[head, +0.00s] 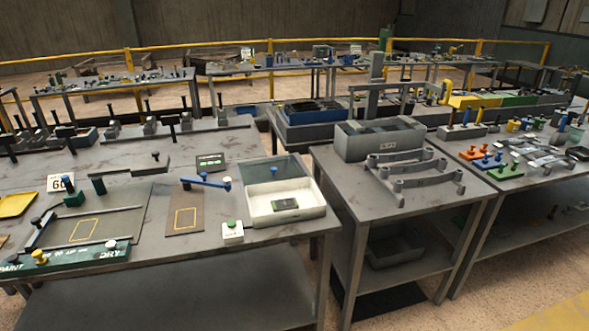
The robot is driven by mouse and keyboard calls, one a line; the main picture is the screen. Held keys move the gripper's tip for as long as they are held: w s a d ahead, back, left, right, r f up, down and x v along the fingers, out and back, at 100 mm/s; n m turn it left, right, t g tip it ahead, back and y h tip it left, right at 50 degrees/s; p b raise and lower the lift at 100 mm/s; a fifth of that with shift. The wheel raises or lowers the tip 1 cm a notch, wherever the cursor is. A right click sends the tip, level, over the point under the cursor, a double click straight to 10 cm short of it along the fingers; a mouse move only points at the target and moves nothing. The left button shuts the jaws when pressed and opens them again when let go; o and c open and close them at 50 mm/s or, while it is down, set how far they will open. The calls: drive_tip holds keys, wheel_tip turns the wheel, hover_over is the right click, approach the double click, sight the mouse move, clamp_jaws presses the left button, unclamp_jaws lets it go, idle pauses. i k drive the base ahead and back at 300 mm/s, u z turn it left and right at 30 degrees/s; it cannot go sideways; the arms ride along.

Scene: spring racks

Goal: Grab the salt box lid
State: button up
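A pale box with a white inside (262,213), which looks like the salt box, stands at the right end of the near left table. A small dark green piece (285,204) lies in it. A bluish-grey, see-through lid panel (262,175) is at the box's back edge and appears tilted up, with the white inside showing in front of it. A small knob seems to be on the panel, too small to be sure. My gripper is not in view.
A blue lever (204,180) is farther left. A grey tank (378,139) and grey bars (420,178) are on the table to the right, across a gap.

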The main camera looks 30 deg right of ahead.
sight(287, 167)
drive_tip(key=z, duration=0.7)
drive_tip(key=k, duration=0.95)
drive_tip(key=u, duration=0.05)
drive_tip(key=i, duration=0.8)
